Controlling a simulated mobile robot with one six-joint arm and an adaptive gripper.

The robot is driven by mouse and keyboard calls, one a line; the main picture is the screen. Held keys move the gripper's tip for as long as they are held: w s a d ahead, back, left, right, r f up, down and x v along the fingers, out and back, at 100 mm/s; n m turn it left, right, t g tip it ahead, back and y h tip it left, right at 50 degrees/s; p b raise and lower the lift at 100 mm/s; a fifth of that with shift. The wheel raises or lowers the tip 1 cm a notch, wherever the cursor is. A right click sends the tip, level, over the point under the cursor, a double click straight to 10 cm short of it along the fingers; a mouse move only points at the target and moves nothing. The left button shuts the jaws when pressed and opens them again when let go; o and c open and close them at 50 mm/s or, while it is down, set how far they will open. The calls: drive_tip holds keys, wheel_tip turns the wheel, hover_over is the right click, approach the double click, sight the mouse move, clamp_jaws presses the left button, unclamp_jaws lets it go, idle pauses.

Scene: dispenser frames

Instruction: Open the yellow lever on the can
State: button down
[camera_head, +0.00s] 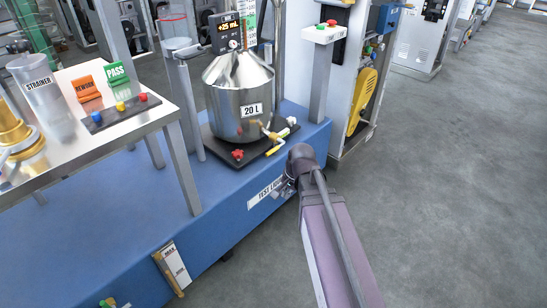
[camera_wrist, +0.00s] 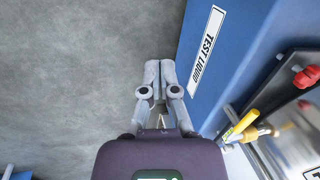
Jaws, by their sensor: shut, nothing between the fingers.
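The can (camera_head: 236,108) is a shiny steel vessel marked "20 L". It stands on a dark base plate on the blue bench. A brass tap sticks out low at its front right, with the yellow lever (camera_head: 275,150) beside it. The lever (camera_wrist: 241,126) also shows in the wrist view, at the lower right, pointing up and right.
A red knob (camera_head: 238,154) sits on the base plate. The blue bench (camera_head: 190,225) has a "TEST LIQUID" label (camera_head: 266,191). A post with a button box (camera_head: 323,34) rises right of the can. A metal side table (camera_head: 125,122) stands left. The grey floor at right is clear.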

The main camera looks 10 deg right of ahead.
sight(274, 149)
drive_tip(key=w+d+r+m+t+y, duration=0.1)
drive_tip(key=w+d+m+t, duration=0.1)
drive_tip(key=w+m, duration=0.5)
drive_tip(key=w+d+r+m+t+y+b, duration=0.1)
drive_tip(key=w+d+m+t, duration=0.1)
drive_tip(key=w+m, duration=0.6)
drive_tip(key=shift+w+d+m+t+y, duration=0.2)
drive_tip(key=shift+m+t+y, duration=0.15)
drive_tip(key=shift+m, duration=2.05)
drive_tip(key=shift+a+b, duration=0.1)
drive_tip(key=shift+b, duration=0.3)
drive_tip(key=b+x, duration=0.7)
drive_tip(key=x, duration=0.3)
drive_tip(key=shift+w+a+r+p, duration=0.1)
drive_tip(key=shift+w+r+p, duration=0.05)
drive_tip(key=shift+r+p, duration=0.8)
drive_tip(key=shift+w+a+r+p, duration=0.1)
drive_tip(key=shift+w+r+p, duration=0.05)
drive_tip(key=shift+r+p, duration=0.8)
drive_tip(key=shift+r, duration=0.1)
